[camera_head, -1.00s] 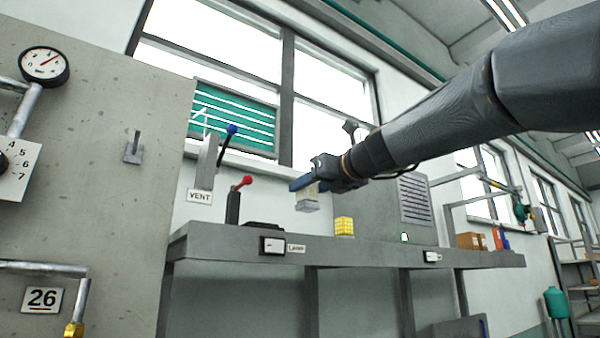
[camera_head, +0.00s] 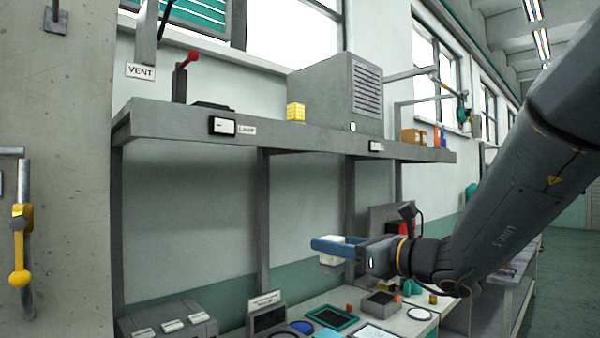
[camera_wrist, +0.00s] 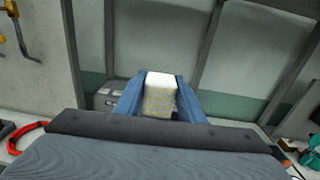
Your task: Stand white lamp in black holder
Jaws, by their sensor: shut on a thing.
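My gripper (camera_head: 335,246) has blue fingers and is shut on the white lamp (camera_head: 332,259), a small block. It hangs in the air below the shelf's height and above the bench. In the wrist view the lamp (camera_wrist: 160,93) sits between both fingers, with a white top and a faint yellowish grid on its facing side. A low black piece (camera_head: 212,105) lies on the shelf above the lamp label; it may be the black holder, but its shape is too small to tell. It is up and left of my gripper, well apart from it.
The grey shelf (camera_head: 290,138) also carries a yellow gridded block (camera_head: 295,112), a red-knobbed lever (camera_head: 183,78) and a grey vented cabinet (camera_head: 335,92). The bench below holds a dark tray (camera_head: 332,317) and several small items. Shelf posts stand behind my gripper.

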